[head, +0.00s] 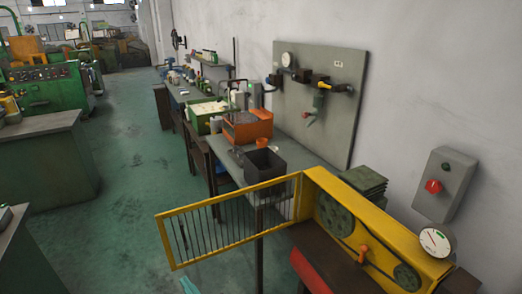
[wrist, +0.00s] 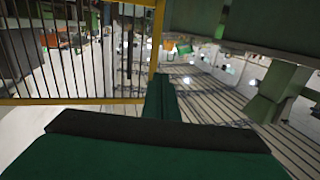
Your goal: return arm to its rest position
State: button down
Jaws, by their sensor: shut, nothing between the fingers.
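My gripper (wrist: 161,80) shows in the wrist view as a narrow green form rising from the dark edge of a broad green body at the bottom. Its fingers are together, with nothing between them. Behind it to the left stands a yellow-framed barred guard (wrist: 75,101). In the head view only a small teal piece shows at the bottom edge, and I cannot tell which part it is. The rest of my arm is out of sight there.
In the head view the yellow guard door (head: 166,240) swings out from a belt-drive housing (head: 392,235). A bench (head: 318,158) with an orange bin (head: 248,128) and dark bin (head: 264,165) runs along the wall. Green floor (head: 130,150) is open at left.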

jog(key=s+d+f+m+t+h, duration=0.1)
jog(key=s+d+f+m+h, duration=0.4)
jog(key=s+d, duration=0.4)
jog(key=s+d+f+m+t+h, duration=0.1)
jog(key=s+d+f+m+h, duration=0.1)
jog(key=s+d+f+h, duration=0.4)
jog(key=s+d+r, duration=0.3)
jog(key=s, duration=0.4)
jog(key=s+d+r+m+h, duration=0.1)
jog(key=s+d+r, duration=0.2)
jog(key=s, duration=0.5)
jog(key=s+d+r+m+t, duration=0.1)
jog(key=s+d+r, duration=0.2)
jog(key=s+d, duration=0.2)
jog(key=s, duration=0.3)
jog(key=shift+d+h, duration=0.15)
jog(key=shift+h, duration=0.25)
jog(key=shift+r, duration=0.1)
